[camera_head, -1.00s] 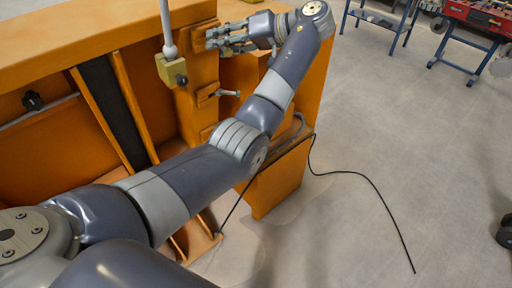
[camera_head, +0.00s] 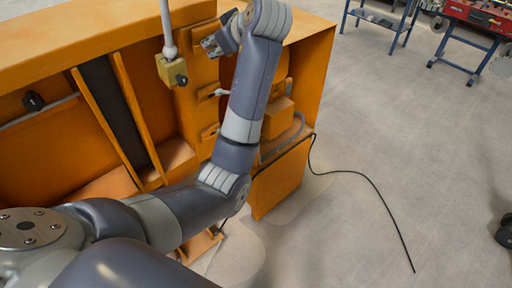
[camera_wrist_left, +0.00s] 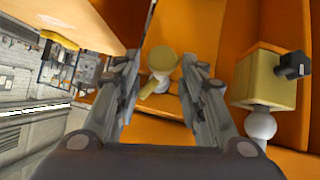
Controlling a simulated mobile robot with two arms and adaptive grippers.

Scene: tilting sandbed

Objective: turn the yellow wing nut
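The yellow wing nut (camera_wrist_left: 161,60) shows in the left wrist view, with a round head and a wing pointing down-left, against an orange panel. My left gripper (camera_wrist_left: 160,72) is open, with one finger on each side of the nut in that picture. I cannot tell how far the nut lies beyond the fingertips or whether they touch it. In the head view my left gripper (camera_head: 212,44) is at the upper part of the orange frame, partly hidden by its own wrist, and I cannot make out the nut there. My right gripper is not in view.
A yellow block (camera_head: 171,70) with a black knob hangs on a grey rod close left of the gripper; it also shows in the wrist view (camera_wrist_left: 262,80). The orange sandbed frame (camera_head: 70,45) surrounds the area. A black cable (camera_head: 375,190) lies on the open floor at right.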

